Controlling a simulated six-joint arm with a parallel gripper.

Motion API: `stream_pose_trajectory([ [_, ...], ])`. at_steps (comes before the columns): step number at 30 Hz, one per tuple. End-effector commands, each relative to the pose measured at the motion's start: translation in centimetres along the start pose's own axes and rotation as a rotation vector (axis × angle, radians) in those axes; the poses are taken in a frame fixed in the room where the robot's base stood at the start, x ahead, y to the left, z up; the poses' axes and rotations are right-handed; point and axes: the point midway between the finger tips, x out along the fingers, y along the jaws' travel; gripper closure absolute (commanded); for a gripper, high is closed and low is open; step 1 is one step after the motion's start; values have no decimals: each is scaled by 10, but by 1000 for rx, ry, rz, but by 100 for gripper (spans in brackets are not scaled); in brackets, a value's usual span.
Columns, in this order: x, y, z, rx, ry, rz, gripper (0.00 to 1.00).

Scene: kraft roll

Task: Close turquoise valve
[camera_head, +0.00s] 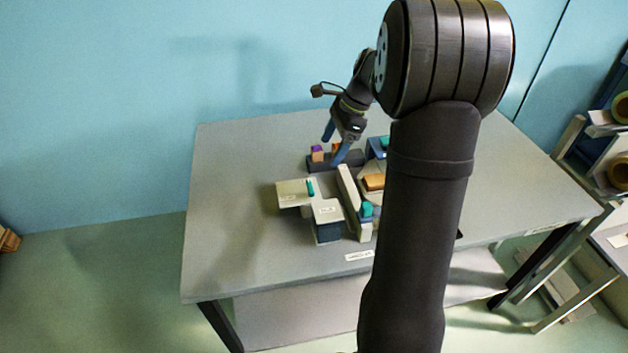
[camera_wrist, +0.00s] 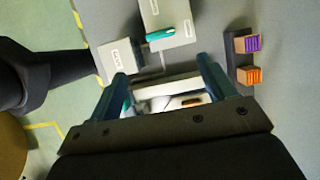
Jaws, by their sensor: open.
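A turquoise handle (camera_head: 311,187) lies on a cream, labelled plate (camera_head: 290,196) at the left of the fixture on the table. It also shows in the wrist view (camera_wrist: 160,34), just beyond my fingertips and lying across the plate. Another turquoise piece (camera_head: 366,209) stands at the front of the fixture, and a third (camera_head: 384,142) is at the back, partly hidden by my arm. I cannot tell for sure which is the valve. My gripper (camera_head: 334,143) is open and empty above the back of the fixture; its two blue fingers also show in the wrist view (camera_wrist: 162,70).
A dark block holds a purple piece (camera_wrist: 247,43) and an orange piece (camera_wrist: 249,76) near my right finger. A cream upright bar (camera_head: 351,195) and a tan block (camera_head: 374,181) stand mid-fixture. The table's left side (camera_head: 225,210) is clear. Shelves with rolls stand at far right.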

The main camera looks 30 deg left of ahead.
Motion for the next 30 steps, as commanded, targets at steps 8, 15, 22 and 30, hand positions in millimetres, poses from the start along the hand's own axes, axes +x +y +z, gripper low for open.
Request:
stream_pose_trajectory([
  [8, 64, 1, 0, -2, 0, 4, 24],
  [15, 107, 1, 0, -3, 1, 3, 24],
  [22, 125, 0, 0, -3, 1, 1, 24],
  [30, 126, 0, 0, -3, 1, 0, 24],
])
